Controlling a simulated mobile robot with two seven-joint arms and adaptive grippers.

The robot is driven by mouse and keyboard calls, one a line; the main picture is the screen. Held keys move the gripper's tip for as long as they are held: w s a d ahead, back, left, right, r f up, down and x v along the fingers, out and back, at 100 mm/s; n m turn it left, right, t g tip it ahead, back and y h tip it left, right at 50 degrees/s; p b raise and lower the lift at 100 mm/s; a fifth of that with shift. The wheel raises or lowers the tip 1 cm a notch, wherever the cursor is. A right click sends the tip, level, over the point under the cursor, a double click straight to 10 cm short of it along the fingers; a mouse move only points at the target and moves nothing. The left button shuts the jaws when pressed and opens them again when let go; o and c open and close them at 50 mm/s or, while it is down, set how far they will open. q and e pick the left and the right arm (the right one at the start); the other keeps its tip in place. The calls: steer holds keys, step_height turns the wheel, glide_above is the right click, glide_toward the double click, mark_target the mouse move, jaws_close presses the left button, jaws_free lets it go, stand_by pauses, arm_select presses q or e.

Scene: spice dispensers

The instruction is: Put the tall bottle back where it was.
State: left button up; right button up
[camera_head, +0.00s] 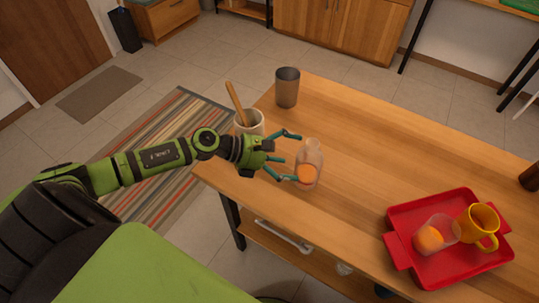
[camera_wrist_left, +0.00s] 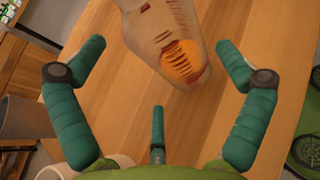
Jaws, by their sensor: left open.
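A clear tall bottle (camera_head: 313,158) with orange contents low inside stands on the wooden table near its front edge. My left gripper (camera_head: 293,158) is open, its teal fingers pointing at the bottle from the left, with the bottle at the fingertips. In the left wrist view the bottle (camera_wrist_left: 160,30) is ahead of the spread fingers (camera_wrist_left: 160,62), and its far part is cut off by the top edge. Contact cannot be told. My right gripper is not in view.
A grey cup (camera_head: 287,88) and a white pot (camera_head: 252,123) with a wooden stick stand behind the gripper. A red tray (camera_head: 455,275) at right holds another clear container (camera_head: 448,226) with orange contents and a yellow mug (camera_head: 478,222). The middle of the table (camera_head: 400,150) is clear.

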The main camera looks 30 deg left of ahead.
arm_select(q)
steer(key=b+v, duration=0.1)
steer(key=v, duration=0.6)
steer(key=shift+s+a, duration=0.15)
steer(key=shift+a, duration=0.05)
stand_by(1.6)
